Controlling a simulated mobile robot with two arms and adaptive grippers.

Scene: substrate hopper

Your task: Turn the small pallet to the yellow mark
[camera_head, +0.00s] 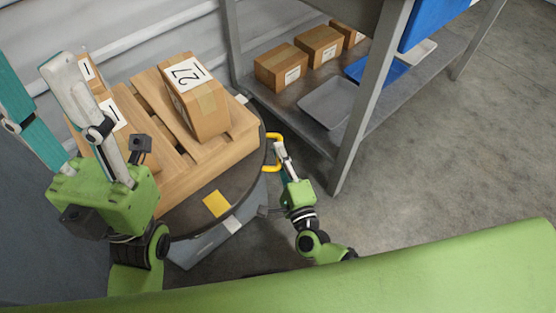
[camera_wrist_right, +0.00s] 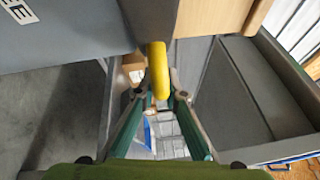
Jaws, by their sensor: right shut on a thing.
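The small wooden pallet (camera_head: 213,158) lies on a dark round turntable (camera_head: 185,220), carrying cardboard boxes. A yellow square mark (camera_head: 217,204) is on the turntable near its front edge, beside the pallet. A yellow handle (camera_head: 271,138) sticks out from the turntable's right rim. My right gripper (camera_head: 279,150) is shut on this handle. In the right wrist view the handle (camera_wrist_right: 158,72) stands between the fingertips (camera_wrist_right: 160,97). My left gripper (camera_head: 45,85) is large in front at the left, its fingers spread apart, hiding part of the pallet and boxes.
A large box (camera_head: 205,112) with a number label stands on the pallet. A white square (camera_head: 233,225) is on the grey base below the turntable edge. A metal shelf (camera_head: 345,165) with boxes and trays stands close to the right. The floor at the right is clear.

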